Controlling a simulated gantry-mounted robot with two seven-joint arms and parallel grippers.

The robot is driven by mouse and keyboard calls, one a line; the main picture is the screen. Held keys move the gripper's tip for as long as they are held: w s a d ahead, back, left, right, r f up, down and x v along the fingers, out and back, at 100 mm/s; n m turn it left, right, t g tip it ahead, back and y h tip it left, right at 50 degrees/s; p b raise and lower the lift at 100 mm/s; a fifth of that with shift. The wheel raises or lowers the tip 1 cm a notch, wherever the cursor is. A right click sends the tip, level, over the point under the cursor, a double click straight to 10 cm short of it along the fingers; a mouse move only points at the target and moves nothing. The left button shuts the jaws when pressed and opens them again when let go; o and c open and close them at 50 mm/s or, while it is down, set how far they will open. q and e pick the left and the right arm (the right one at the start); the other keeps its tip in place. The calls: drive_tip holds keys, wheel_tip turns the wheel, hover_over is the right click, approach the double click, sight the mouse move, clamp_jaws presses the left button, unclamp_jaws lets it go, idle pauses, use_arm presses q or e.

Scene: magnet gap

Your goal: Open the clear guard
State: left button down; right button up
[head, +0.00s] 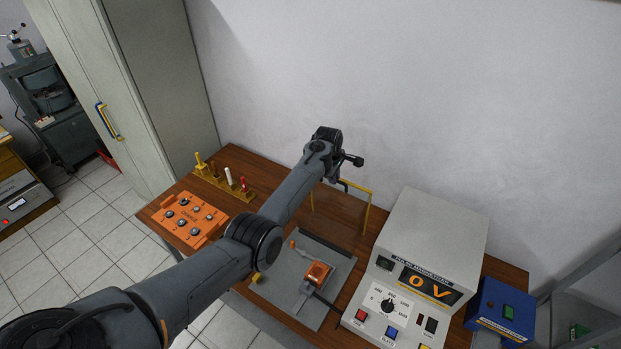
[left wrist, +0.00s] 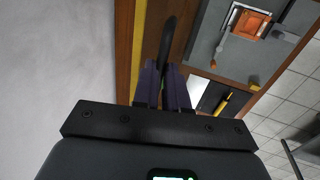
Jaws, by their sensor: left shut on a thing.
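The clear guard shows in the head view as a thin yellow frame (head: 367,218) standing up behind the grey base plate (head: 338,262). Its exact angle is hard to judge, and my left arm covers part of it. A yellow edge (left wrist: 138,45) runs along the left side in the left wrist view. My left gripper (head: 352,160) is at the top of the frame. In the left wrist view its purple fingers (left wrist: 164,85) are shut on a curved black handle (left wrist: 168,40). My right gripper is not in view.
An orange block (head: 319,273) with a lever sits on the base plate. A grey meter box (head: 430,260) reading "0 V" stands close on the right, with a blue box (head: 498,310) beyond. An orange panel (head: 188,218) and a yellow peg rack (head: 222,184) are at left.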

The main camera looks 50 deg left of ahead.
use_arm(q)
drive_tip(key=shift+s+f, duration=0.1)
drive_tip(key=shift+w+a, duration=0.1)
drive_tip(key=shift+w, duration=0.1)
drive_tip(key=c, duration=1.2)
unclamp_jaws()
drive_tip(key=shift+o, duration=0.2)
drive_tip(key=b+v, duration=0.1)
drive_tip(key=v, duration=1)
drive_tip(key=shift+f, duration=0.1)
